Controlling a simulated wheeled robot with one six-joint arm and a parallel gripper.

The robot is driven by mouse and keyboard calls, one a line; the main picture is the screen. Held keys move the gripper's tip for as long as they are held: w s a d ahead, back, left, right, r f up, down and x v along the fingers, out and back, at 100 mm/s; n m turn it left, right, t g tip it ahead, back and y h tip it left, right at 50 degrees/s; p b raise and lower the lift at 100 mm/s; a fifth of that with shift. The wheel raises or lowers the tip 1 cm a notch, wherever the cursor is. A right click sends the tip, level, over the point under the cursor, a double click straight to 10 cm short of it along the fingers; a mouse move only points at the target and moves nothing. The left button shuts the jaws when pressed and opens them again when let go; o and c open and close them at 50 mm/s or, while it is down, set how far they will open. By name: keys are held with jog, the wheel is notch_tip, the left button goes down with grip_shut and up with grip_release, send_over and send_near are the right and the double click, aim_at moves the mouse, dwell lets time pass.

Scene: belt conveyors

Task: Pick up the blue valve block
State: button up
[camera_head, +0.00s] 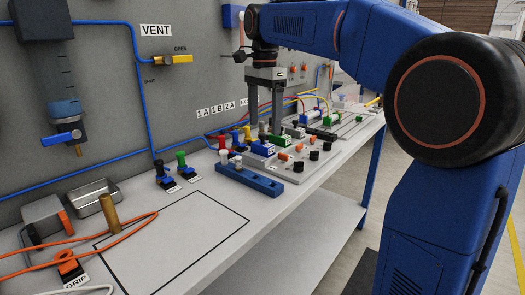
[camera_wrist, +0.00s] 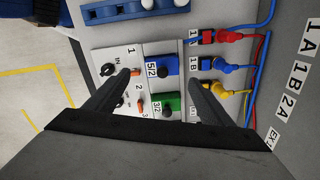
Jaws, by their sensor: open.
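The blue valve block (camera_wrist: 169,65), labelled 5/2, sits on a light grey plate on the bench, beside a green block (camera_wrist: 167,104) labelled 3/2. In the head view the blue valve block (camera_head: 262,148) is just below my gripper (camera_head: 265,124), which points down with its fingers apart and nothing between them. In the wrist view my gripper (camera_wrist: 160,80) has one finger on each side of the blue block's column, and the block's face shows between the fingertips. I cannot tell the exact height of the fingertips above it.
A blue bar (camera_head: 249,180) with round holes lies in front of the plate. Black knobs and orange parts stand beside the blocks; red, blue and yellow plugs (camera_wrist: 210,65) with tubes line the other side. A black-outlined area (camera_head: 205,240) on the bench is mostly clear. Orange cable lies at left.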

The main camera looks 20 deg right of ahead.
aim_at(262, 135)
jog(key=shift+w+a+f, duration=0.1)
jog(key=shift+a+f, duration=0.05)
jog(key=shift+f, duration=1.2)
jog(key=shift+w+a+f, duration=0.1)
jog(key=shift+f, duration=1.25)
jog(key=c, duration=1.2)
